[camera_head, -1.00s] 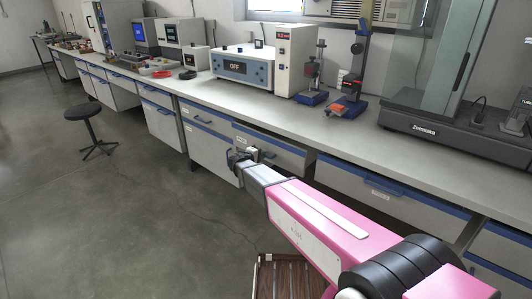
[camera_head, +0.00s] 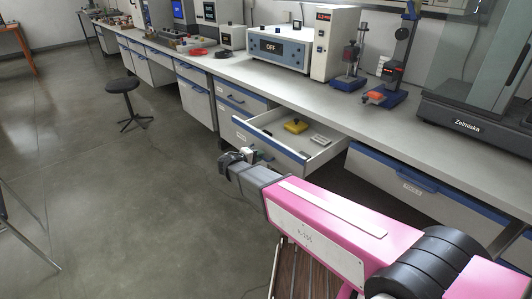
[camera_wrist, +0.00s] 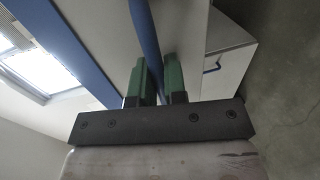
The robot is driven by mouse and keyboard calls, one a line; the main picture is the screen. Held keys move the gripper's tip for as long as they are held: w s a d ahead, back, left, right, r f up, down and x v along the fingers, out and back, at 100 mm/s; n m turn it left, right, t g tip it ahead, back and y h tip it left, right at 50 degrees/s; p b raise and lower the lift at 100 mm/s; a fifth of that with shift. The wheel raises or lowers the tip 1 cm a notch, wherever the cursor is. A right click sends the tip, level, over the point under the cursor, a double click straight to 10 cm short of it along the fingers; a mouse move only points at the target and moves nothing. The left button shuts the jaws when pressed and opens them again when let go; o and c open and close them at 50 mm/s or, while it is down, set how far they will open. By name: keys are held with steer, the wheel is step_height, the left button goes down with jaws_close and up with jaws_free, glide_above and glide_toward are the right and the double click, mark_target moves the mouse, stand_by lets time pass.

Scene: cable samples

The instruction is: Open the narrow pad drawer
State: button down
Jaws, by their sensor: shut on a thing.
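The pad drawer (camera_head: 284,153) stands pulled out from under the bench, with a yellow item (camera_head: 295,126) and a small grey item (camera_head: 320,140) inside. My gripper (camera_head: 246,155) is at the left part of its front in the head view. In the wrist view, the green fingers of my gripper (camera_wrist: 158,84) stand on both sides of a blue handle bar (camera_wrist: 147,40) and are shut on it. The drawer front (camera_wrist: 178,25) shows behind the bar. In the head view the handle is mostly hidden by my gripper.
The bench top (camera_head: 350,120) carries a box reading OFF (camera_head: 280,48) and other instruments. A wide shut drawer (camera_head: 420,185) is on the right and narrower drawers (camera_head: 245,100) are on the left. A stool (camera_head: 123,86) stands on open floor at left.

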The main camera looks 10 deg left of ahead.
steer(key=shift+s+a, duration=0.3)
steer(key=shift+s, duration=0.05)
steer(key=c, duration=1.2)
jaws_free()
steer(key=v, duration=1)
steer(key=shift+s+a, duration=0.25)
steer(key=shift+s, duration=0.05)
